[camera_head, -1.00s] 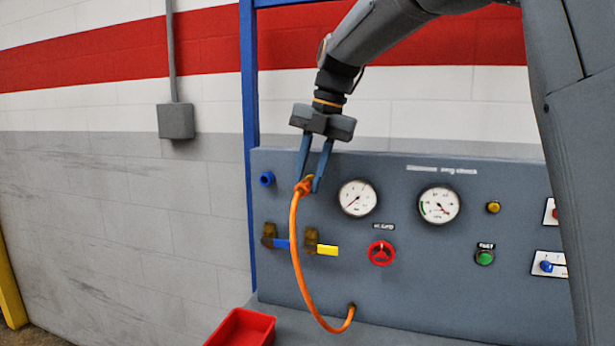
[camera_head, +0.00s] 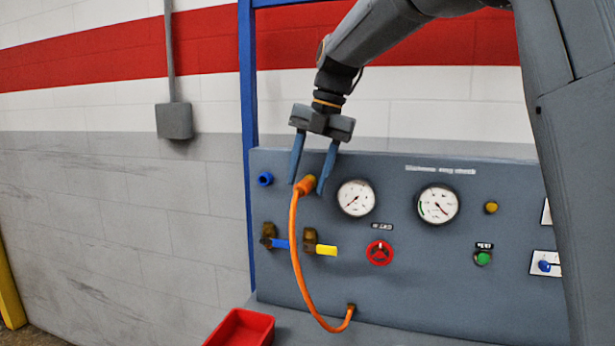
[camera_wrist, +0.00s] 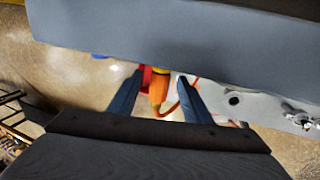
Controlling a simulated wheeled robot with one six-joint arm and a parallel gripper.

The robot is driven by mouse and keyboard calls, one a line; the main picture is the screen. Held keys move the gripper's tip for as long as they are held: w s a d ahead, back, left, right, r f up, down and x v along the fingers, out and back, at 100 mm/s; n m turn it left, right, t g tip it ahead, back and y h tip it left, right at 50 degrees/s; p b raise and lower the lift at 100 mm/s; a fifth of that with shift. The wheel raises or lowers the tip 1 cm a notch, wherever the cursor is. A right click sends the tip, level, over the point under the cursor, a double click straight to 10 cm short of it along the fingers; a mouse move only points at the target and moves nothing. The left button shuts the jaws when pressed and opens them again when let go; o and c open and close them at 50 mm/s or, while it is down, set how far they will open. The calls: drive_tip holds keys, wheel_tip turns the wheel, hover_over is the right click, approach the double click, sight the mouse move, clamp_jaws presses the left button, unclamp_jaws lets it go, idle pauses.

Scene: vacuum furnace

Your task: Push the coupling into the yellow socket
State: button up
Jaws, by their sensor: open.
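The orange coupling (camera_head: 307,184) is at the upper left of the grey panel, to the right of a blue socket (camera_head: 265,179). Its orange hose (camera_head: 297,255) hangs down and loops to a fitting low on the panel. My gripper (camera_head: 308,187) is open, with one blue finger on each side of the coupling and a gap to it. The coupling (camera_wrist: 158,86) also shows between the spread fingers in the wrist view.
Two dial gauges (camera_head: 356,198) sit right of the gripper. Below are valves with a blue and a yellow lever (camera_head: 326,250) and a red handwheel (camera_head: 380,252). A red bin (camera_head: 240,328) stands at the lower left.

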drive_tip(key=shift+r, duration=0.1)
drive_tip(key=b+v, duration=0.1)
drive_tip(key=v, duration=0.6)
drive_tip(key=shift+d+r, duration=0.15)
drive_tip(key=shift+r, duration=0.15)
